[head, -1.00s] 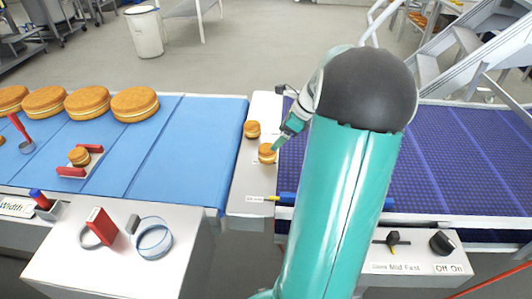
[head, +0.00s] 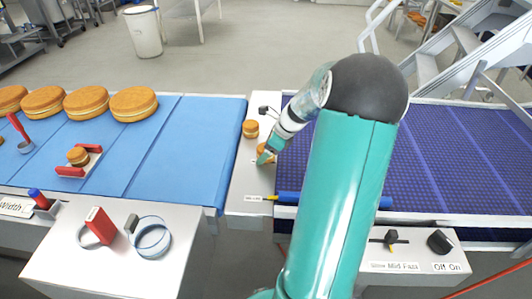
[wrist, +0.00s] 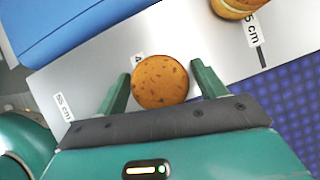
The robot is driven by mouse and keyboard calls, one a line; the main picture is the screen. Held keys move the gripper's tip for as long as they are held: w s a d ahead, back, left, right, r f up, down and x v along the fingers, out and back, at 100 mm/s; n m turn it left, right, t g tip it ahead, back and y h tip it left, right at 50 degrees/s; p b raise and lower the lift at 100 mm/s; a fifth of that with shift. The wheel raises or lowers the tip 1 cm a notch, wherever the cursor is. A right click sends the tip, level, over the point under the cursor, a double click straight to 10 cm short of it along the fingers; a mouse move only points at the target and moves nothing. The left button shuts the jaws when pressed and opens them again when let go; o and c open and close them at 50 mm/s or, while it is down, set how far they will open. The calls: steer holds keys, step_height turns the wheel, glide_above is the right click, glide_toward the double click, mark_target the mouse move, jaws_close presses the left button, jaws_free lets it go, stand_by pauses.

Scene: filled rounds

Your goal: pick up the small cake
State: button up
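A small round brown cake (wrist: 160,82) lies on the pale metal strip between the two belts; in the head view (head: 264,149) my gripper partly covers it. My gripper (wrist: 162,68) is open, with one green finger on each side of this cake and a narrow gap visible beside it. In the head view my gripper (head: 268,156) is low at the strip. A second small layered cake (head: 250,129) stands farther back on the strip, also seen at the top of the wrist view (wrist: 236,6). Another small cake (head: 78,156) sits between red holders on the blue belt.
Several large cakes (head: 134,103) line the back of the blue belt (head: 180,150). The purple belt (head: 450,150) on the right is empty. A blue-and-yellow rod (head: 290,198) lies at the strip's front. Ring tools (head: 152,237) lie on the white front panel.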

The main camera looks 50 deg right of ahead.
steer(key=c, duration=0.4)
steer(key=shift+c, duration=0.2)
steer(key=shift+r, duration=0.1)
